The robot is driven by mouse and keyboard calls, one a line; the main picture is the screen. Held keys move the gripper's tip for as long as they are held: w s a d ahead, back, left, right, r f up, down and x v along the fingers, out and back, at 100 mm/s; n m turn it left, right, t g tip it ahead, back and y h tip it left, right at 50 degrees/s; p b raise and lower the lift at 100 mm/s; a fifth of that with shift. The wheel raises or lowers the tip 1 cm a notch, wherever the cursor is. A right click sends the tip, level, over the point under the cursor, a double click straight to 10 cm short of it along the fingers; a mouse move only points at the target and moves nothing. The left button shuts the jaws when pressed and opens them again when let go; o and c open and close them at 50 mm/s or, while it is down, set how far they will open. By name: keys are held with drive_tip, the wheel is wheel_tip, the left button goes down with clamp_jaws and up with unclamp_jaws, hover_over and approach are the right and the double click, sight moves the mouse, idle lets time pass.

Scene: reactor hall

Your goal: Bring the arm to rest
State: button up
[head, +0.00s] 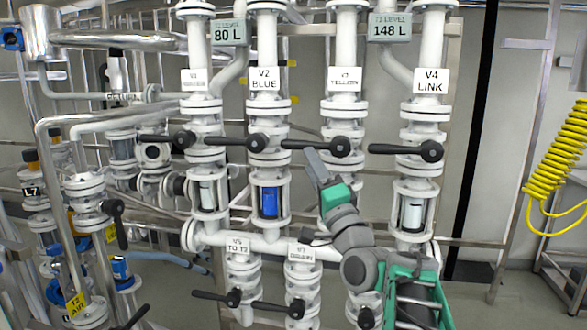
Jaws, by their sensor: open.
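My gripper (313,160) is in the middle of the head view, at the end of my grey and green arm, which reaches up from the lower right. It is seen from behind and its fingers are small in the picture. It is open, and I see nothing held in it. Its tip appears just below the black lever of the yellow-labelled valve (340,147). I cannot tell whether it touches the lever. My arm hides most of the sight glass and pipe below that valve.
V1 (183,140), V2 (258,143) and V4 (431,151) have black levers pointing left. The V5 lever (234,297) and V7 lever (295,310) sit lower down. Displays read 80 L (228,33) and 148 L (389,28). A yellow coiled hose (557,150) hangs right.

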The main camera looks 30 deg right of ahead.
wheel_tip(320, 180, down, 18)
drive_tip(key=w+n+g+y, duration=0.1)
drive_tip(key=w+n+g, duration=0.2)
drive_tip(key=n+g, duration=0.45)
drive_tip(key=s+f+n+g, duration=0.1)
drive_tip(key=s+f+g, duration=0.4)
drive_tip(key=s+f, duration=0.4)
drive_tip(key=s+f+g, duration=0.5)
drive_tip(key=s+f, duration=0.1)
drive_tip(key=f, duration=0.5)
drive_tip(key=s+a+n+g+p, duration=0.25)
drive_tip(key=s+a+g, duration=0.25)
drive_tip(key=s+a, duration=0.4)
drive_tip(key=w+a+r+n+t+p, duration=0.1)
drive_tip(key=a+r+n, duration=0.1)
drive_tip(key=a, duration=0.4)
drive_tip(key=w+a+r+n+t+y+p, duration=0.1)
drive_tip(key=w+a+r+n+p, duration=0.1)
drive_tip(key=a, duration=0.5)
drive_tip(key=shift+r+n, duration=0.4)
drive_tip(key=shift+r, duration=0.05)
